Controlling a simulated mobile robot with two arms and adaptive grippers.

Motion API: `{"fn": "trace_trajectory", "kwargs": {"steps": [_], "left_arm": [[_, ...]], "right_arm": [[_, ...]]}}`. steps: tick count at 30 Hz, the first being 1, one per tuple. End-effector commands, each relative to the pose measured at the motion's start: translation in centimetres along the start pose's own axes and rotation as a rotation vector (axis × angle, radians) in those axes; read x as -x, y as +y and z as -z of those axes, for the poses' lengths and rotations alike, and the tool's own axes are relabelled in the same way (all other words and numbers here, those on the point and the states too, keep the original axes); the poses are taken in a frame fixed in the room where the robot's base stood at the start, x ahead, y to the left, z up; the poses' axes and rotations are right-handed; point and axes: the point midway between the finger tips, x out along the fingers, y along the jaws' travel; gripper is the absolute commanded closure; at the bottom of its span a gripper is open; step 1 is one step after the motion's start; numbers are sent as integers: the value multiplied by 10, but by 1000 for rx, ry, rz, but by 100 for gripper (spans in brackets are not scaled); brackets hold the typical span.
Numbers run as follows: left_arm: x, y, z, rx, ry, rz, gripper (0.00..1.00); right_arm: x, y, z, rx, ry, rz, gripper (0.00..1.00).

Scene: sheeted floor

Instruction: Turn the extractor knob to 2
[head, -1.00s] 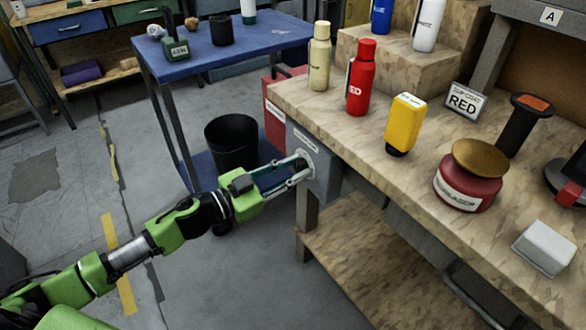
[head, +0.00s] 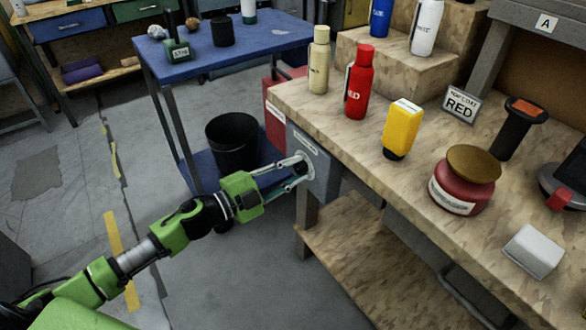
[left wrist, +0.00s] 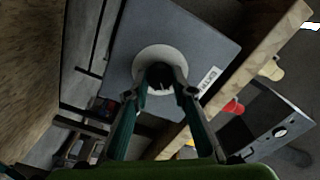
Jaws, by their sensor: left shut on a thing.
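The extractor control is a grey box (head: 322,172) fixed at the left end of the workbench. It carries a pale round dial plate (head: 308,160) with a dark knob at its centre. My left gripper (head: 297,169) reaches it from the left and is shut on the knob. In the left wrist view the dark knob (left wrist: 158,72) sits between the two fingertips (left wrist: 160,88), in front of the pale dial plate (left wrist: 151,53) on the grey box (left wrist: 190,40). A white label lies beside the dial. The dial's numbers are not legible. My right gripper is not in view.
The wooden workbench (head: 350,130) holds a cream bottle (head: 318,65), a red bottle (head: 359,85), a yellow bottle (head: 402,128) and a red jar (head: 463,185). A black bin (head: 232,145) and blue table (head: 270,38) stand behind my arm. The floor at left is open.

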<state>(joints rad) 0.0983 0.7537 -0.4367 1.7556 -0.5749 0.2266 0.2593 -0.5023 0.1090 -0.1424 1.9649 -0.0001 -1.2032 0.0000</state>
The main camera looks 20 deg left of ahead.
Motion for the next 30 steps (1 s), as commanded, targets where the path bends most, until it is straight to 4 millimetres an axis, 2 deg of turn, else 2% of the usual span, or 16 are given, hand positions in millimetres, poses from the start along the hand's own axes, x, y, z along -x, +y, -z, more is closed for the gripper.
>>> {"fn": "trace_trajectory", "kwargs": {"steps": [15, 25, 30], "left_arm": [[0, 1, 0, -431, 1, 0, 99], [0, 2, 0, -564, 1, -1, 99], [0, 2, 0, -588, 1, -2, 99]], "right_arm": [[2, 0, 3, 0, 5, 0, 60], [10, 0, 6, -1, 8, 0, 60], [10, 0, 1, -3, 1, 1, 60]]}}
